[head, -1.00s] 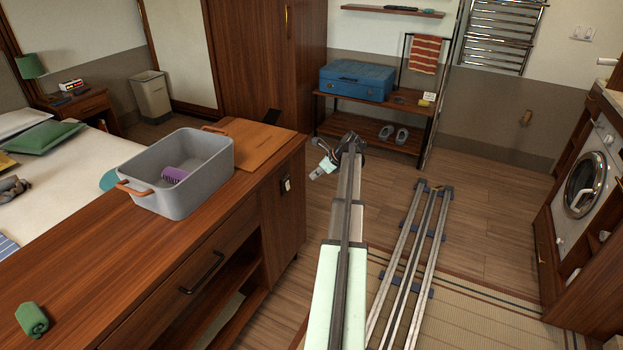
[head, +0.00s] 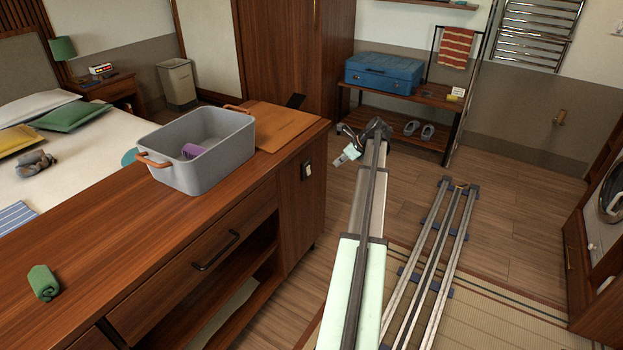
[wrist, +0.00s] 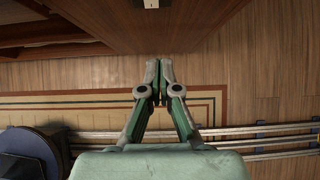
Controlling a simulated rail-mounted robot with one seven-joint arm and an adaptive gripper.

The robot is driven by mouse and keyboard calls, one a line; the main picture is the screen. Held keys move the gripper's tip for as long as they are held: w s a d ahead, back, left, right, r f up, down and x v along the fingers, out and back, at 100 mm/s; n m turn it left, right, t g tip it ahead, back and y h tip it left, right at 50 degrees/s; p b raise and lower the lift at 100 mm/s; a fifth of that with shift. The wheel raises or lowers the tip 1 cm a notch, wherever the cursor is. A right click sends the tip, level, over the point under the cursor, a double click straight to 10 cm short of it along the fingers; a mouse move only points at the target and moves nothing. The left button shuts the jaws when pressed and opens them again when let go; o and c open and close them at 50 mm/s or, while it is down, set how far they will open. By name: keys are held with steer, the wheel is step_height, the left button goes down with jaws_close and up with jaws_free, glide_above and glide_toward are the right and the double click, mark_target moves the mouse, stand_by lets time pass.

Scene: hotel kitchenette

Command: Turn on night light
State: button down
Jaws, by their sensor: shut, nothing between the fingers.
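A small dark fixture with a pale part (head: 307,170) is on the end panel of the wooden counter; I cannot tell whether it is the night light or its switch. A pale fitting (wrist: 150,3), probably the same one, is cut off at the top edge of the wrist view. My gripper (head: 347,155) is to the right of the panel in the head view, apart from the fixture. In the wrist view my gripper (wrist: 159,64) is shut and empty, its fingertips together below the pale fitting. No glow shows on the fixture.
A drawer handle (head: 217,250) sticks out in front. A bench (head: 400,125) with a blue case (head: 384,74) stands behind.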

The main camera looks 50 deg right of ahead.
mark_target(309, 171)
steer(key=shift+a, duration=0.55)
steer(key=w+r+x, duration=0.1)
steer(key=w+x, duration=0.1)
steer(key=x, duration=1)
steer(key=shift+w+a, duration=0.25)
